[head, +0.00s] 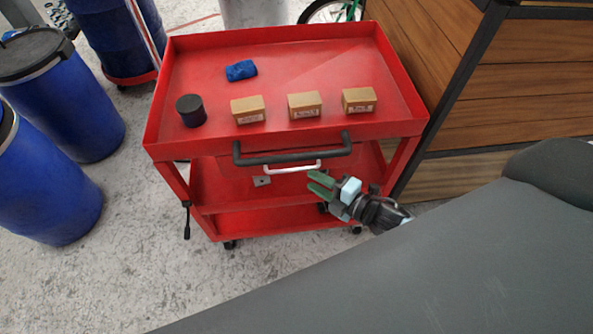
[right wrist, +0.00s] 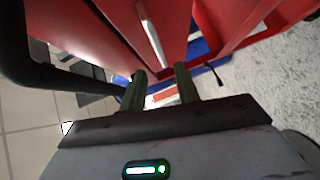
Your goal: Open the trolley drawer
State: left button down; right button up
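The red trolley (head: 200,45) stands ahead of me. Its black push bar (head: 292,155) runs along the near edge. In the right wrist view the pale handle (right wrist: 151,33) shows at upper middle, beyond the fingertips. My right gripper (head: 311,183) is just below and right of the handle's right end in the head view. In the right wrist view its green fingers (right wrist: 159,71) are apart, with nothing seen between them touching. My left gripper is not in view.
Three small cardboard boxes (head: 305,105), a black cylinder (head: 191,110) and a blue item (head: 241,70) lie on the trolley top. Blue barrels (head: 55,190) stand at left. A wooden-panelled crate (head: 480,120) stands close at right. The floor (head: 130,265) in front-left is clear.

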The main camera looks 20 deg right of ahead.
jog(key=x, duration=0.6)
jog(key=shift+w+a, duration=0.15)
jog(key=shift+w, duration=0.2)
jog(key=shift+f, duration=0.1)
grip_shut()
